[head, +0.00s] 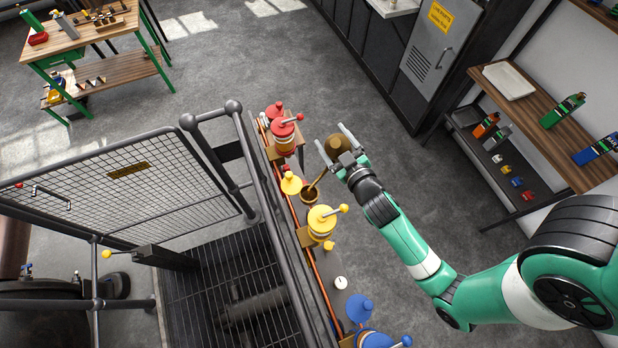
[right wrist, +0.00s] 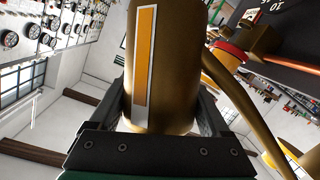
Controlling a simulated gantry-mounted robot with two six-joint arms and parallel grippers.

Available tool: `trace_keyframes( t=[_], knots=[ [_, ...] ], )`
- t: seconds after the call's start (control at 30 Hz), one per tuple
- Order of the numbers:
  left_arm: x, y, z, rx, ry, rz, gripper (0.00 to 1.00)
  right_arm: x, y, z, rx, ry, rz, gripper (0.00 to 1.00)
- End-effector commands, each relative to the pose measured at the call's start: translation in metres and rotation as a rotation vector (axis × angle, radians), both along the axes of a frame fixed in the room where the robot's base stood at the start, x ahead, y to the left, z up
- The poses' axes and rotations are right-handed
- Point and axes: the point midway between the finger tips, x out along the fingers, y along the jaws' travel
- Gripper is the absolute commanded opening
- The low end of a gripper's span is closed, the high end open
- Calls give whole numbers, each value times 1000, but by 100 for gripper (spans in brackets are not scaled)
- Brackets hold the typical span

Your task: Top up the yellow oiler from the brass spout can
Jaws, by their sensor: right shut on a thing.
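The yellow oiler (head: 321,220) stands on the rail in the middle of the head view, with a lever on its right. Just behind it is an open cup (head: 309,198) with a dark inside, and a yellow cap (head: 291,184) sits beside the cup. My right gripper (head: 337,146) is shut on the brass spout can (head: 339,143). The can's spout runs down to the left, its tip at or over the cup; contact is unclear. In the right wrist view the can (right wrist: 178,70) fills the jaws and shows an orange strip (right wrist: 146,60). My left gripper is out of view.
A red oiler (head: 285,135) stands farther along the rail, a blue one (head: 360,308) nearer. A mesh guard (head: 120,185) and railing lie left. Shelves with bottles (head: 563,110) stand right, a green workbench (head: 90,35) far left. The floor right of the rail is clear.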

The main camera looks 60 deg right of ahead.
Motion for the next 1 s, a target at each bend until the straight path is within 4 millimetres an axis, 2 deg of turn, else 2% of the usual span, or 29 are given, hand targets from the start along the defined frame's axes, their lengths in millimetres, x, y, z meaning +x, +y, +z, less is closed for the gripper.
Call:
trace_keyframes(
  t=[0.57, 1.0],
  knots=[
    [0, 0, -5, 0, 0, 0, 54, 0, 0, 12, -71, 3, 1, 0],
    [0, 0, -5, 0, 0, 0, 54, 0, 0, 12, -72, 3, 1, 0]
  ],
)
